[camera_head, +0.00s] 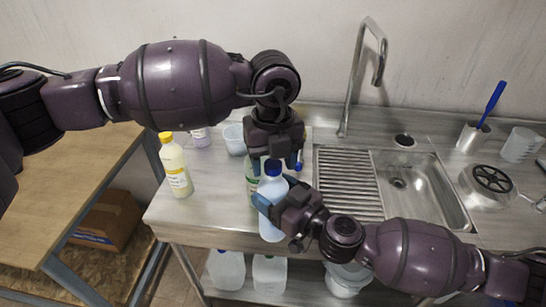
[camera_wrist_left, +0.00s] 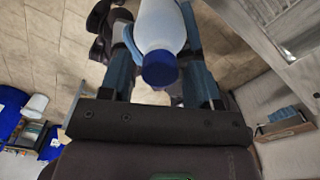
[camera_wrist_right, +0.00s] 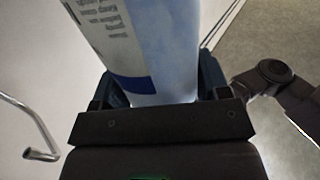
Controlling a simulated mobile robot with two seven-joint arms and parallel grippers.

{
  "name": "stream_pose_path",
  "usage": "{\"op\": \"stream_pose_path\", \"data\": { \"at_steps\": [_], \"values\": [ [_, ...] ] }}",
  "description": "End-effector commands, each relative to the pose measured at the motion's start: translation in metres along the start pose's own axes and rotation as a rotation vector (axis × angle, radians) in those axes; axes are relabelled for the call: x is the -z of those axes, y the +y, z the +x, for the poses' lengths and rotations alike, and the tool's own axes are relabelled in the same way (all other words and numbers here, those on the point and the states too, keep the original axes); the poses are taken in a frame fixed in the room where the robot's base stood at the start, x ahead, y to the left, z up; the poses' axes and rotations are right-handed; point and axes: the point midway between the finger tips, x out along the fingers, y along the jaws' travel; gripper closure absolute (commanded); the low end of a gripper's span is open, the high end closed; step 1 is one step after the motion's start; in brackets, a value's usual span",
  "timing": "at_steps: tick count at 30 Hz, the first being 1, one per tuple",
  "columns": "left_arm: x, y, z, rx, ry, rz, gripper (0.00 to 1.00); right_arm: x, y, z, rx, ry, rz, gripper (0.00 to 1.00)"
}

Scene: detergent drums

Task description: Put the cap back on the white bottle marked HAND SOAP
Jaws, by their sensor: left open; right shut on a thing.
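The right wrist view shows the bottle's side (camera_wrist_right: 165,50) with part of a label; HAND SOAP cannot be read there. My right gripper (camera_head: 278,203) is shut on the bottle's upper body. My left gripper (camera_head: 277,166) is open above, its fingers on either side of the cap. Whether the cap is seated fully on the neck cannot be told.
A yellow-capped bottle (camera_head: 177,170) stands left on the counter (camera_head: 215,215). A green-labelled bottle (camera_head: 251,182) is close behind the held one. A pale tub (camera_head: 234,139) is farther back. The sink (camera_head: 415,190) and tall faucet (camera_head: 350,85) lie to the right.

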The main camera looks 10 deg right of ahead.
Motion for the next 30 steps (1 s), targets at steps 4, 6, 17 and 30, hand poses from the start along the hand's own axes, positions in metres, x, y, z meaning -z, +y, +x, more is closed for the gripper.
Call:
{"op": "stream_pose_path", "data": {
  "at_steps": [4, 6, 17, 30],
  "values": [
    [0.0000, -0.0001, -0.0003, 0.000, 0.000, 0.000, 0.63, 0.0015, -0.0001, 0.0003, 0.000, 0.003, -0.001, 1.00],
    [0.0000, -0.0001, -0.0004, 0.000, 0.000, 0.000, 0.74, 0.0015, -0.0001, 0.0003, 0.000, 0.003, -0.001, 1.00],
    [0.0001, -0.0001, -0.0005, 0.000, 0.000, 0.011, 0.94, 0.0014, -0.0001, 0.0003, 0.001, 0.003, -0.001, 1.00],
    [0.0002, -0.0004, -0.0003, 0.001, 0.000, 0.540, 0.95, 0.0014, -0.0001, 0.0003, 0.001, 0.003, -0.001, 1.00]
  ]
}}
